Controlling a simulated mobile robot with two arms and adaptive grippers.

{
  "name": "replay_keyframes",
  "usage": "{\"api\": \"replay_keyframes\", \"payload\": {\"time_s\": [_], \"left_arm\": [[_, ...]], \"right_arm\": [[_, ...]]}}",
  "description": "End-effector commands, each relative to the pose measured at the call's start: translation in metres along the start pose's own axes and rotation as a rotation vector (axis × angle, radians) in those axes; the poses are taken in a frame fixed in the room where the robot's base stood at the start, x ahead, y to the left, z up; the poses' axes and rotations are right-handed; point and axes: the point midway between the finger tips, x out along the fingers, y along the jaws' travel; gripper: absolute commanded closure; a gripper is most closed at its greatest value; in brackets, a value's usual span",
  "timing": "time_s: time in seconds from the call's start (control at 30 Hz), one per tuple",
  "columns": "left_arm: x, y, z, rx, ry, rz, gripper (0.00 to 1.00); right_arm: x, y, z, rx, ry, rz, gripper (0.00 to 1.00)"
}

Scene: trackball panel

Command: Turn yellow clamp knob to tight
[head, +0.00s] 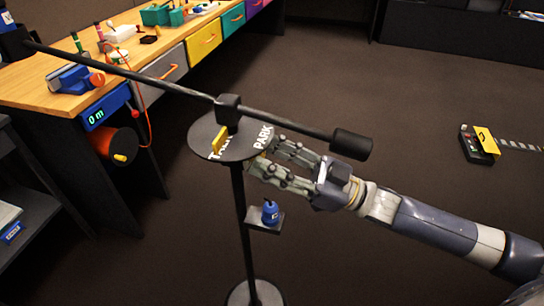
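The yellow clamp knob (219,140) is a thin upright tab on a round dark plate (200,130). The plate tops a black stand. White lettering starting with T sits beside the knob, partly covered by it, and PARK reads at the plate's right. My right gripper (268,157) comes from the right, with its fingers spread at or just below the plate's right edge. I cannot tell whether they touch the plate. Nothing shows between the fingers, and they are apart from the knob. My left gripper is not in view.
A long black bar (170,87) crosses over the plate through a black block (228,110), its thick end (351,145) above my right gripper. A small shelf (266,222) on the stand holds a blue weight (270,212). A workbench (60,96) stands left; floor at right is mostly clear.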

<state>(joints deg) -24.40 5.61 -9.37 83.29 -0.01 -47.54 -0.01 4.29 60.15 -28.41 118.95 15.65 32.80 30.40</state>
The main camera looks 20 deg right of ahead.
Motion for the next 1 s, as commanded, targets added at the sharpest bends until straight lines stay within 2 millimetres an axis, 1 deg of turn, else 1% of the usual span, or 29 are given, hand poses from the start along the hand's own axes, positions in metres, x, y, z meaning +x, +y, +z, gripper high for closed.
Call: {"api": "replay_keyframes", "payload": {"time_s": [0.23,0.37,0.47,0.8,1.0], "left_arm": [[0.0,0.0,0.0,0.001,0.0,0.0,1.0],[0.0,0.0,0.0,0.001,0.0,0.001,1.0],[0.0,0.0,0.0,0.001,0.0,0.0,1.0],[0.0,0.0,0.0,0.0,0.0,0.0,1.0],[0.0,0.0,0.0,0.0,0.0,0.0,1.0]], "right_arm": [[-0.001,0.0,0.0,0.002,-0.001,0.001,0.64],[-0.008,0.0,0.002,0.002,-0.005,0.002,0.64],[-0.02,0.0,0.002,0.004,-0.007,0.002,0.64],[-0.077,0.0,0.003,0.004,-0.008,0.002,0.64],[-0.104,0.0,0.002,0.003,-0.005,0.001,0.64]]}}
